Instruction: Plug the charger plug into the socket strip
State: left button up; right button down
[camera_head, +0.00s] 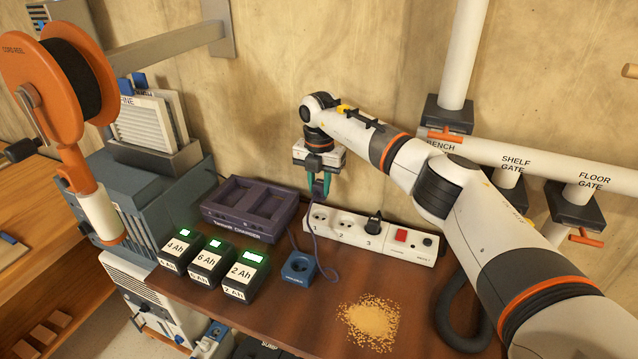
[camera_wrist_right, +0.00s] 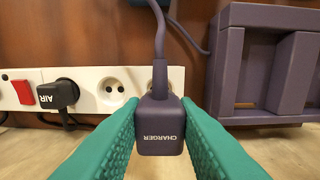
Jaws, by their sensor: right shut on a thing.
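The purple charger plug (camera_wrist_right: 160,126) is held between the teal fingers of my right gripper (camera_head: 320,188); in the head view the fingers mostly hide it. Whether the plug touches the strip cannot be told. A black plug (camera_head: 373,224) marked AIR sits in socket 3. My left gripper is out of view.
A purple battery charger (camera_head: 250,208) stands left of the strip; the plug's cord (camera_head: 318,250) loops down nearby. A blue socket box (camera_head: 299,267) and several batteries (camera_head: 243,277) are in front. Yellow crumbs (camera_head: 368,321) lie front right. A red switch (camera_head: 401,235) is on the strip.

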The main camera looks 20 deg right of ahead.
jog(key=shift+d+f+b, duration=0.1)
jog(key=shift+f+b, duration=0.45)
jog(key=shift+f, duration=0.85)
jog(key=shift+p, duration=0.55)
dwell(0.7)
jog(key=shift+f+b, duration=0.95)
jog(key=shift+f, duration=1.25)
dwell(3.2)
